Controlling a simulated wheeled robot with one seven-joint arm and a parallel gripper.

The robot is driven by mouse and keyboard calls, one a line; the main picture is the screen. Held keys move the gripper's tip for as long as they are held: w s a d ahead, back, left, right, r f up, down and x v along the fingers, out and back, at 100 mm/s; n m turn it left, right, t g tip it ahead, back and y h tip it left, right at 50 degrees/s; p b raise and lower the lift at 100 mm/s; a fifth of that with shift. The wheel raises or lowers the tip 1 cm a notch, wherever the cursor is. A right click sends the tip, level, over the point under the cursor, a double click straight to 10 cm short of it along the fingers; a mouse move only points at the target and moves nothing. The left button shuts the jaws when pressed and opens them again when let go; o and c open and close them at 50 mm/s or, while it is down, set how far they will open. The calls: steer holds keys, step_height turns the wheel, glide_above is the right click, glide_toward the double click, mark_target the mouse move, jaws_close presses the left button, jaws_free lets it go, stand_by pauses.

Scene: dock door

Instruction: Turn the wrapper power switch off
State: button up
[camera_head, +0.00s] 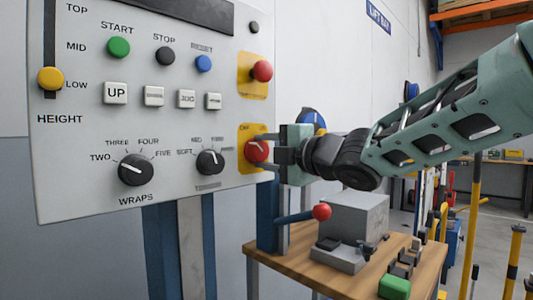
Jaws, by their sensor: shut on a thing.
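The wrapper power switch (257,151) is a red rotary knob on a yellow plate marked OFF (245,130), at the lower right of the light grey control panel (70,180). The knob's pale pointer line is tilted; its exact setting is too small to tell. My gripper (268,151) comes in from the right and is shut on the red knob. The fingers hide the knob's right side and part of the yellow plate.
A red push button (262,71) on a yellow plate is just above. A black wraps knob (136,170) and a smaller black knob (210,162) are to the left.

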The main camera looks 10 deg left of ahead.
steer(key=o, duration=1)
steer(key=b+v, duration=0.1)
steer(key=v, duration=1.6)
steer(key=shift+s, duration=0.15)
steer(key=shift+d, duration=0.15)
